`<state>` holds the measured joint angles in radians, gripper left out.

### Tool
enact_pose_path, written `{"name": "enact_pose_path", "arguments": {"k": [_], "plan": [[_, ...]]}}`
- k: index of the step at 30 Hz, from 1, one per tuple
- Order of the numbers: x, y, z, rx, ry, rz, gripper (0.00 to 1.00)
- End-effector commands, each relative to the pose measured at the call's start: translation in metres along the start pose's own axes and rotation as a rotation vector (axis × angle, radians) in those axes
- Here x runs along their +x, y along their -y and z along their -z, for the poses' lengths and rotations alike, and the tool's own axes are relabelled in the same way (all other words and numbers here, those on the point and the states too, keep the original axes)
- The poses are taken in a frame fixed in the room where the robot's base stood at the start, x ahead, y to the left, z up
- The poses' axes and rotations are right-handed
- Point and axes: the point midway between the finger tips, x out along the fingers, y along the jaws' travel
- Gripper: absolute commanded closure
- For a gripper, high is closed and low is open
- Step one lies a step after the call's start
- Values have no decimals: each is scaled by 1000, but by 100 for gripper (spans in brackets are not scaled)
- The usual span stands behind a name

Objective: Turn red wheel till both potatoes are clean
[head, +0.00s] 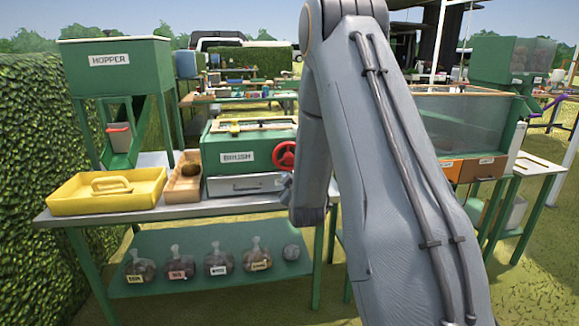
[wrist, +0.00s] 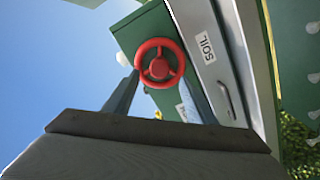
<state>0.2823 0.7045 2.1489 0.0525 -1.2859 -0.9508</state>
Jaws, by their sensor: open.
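The red wheel (head: 284,155) is on the right of the front of a green box labelled BRUSH (head: 237,158). In the wrist view the red wheel (wrist: 159,62) shows whole, with spokes and a round hub. My gripper (wrist: 157,76) is open, its two fingers reaching toward the wheel, one on each side in the picture. I cannot tell whether they touch it. In the head view my arm hides most of the gripper, just below the wheel. I cannot make out the potatoes in either view.
A grey drawer (wrist: 208,62) labelled SOIL is beside the wheel. A yellow tray (head: 107,190) and a wooden box (head: 184,185) stand left of the brush box on the table. Several bags lie on the lower shelf (head: 190,280). A green hopper (head: 116,66) stands behind.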

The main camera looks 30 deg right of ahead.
Motion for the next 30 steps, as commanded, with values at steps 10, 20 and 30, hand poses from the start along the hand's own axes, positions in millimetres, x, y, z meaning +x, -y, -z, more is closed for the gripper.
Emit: {"name": "enact_pose_path", "arguments": {"k": [10, 20, 30], "plan": [[51, -1, 0, 2, 0, 1, 49], [68, 0, 0, 2, 1, 3, 49], [68, 0, 1, 3, 1, 3, 80]]}}
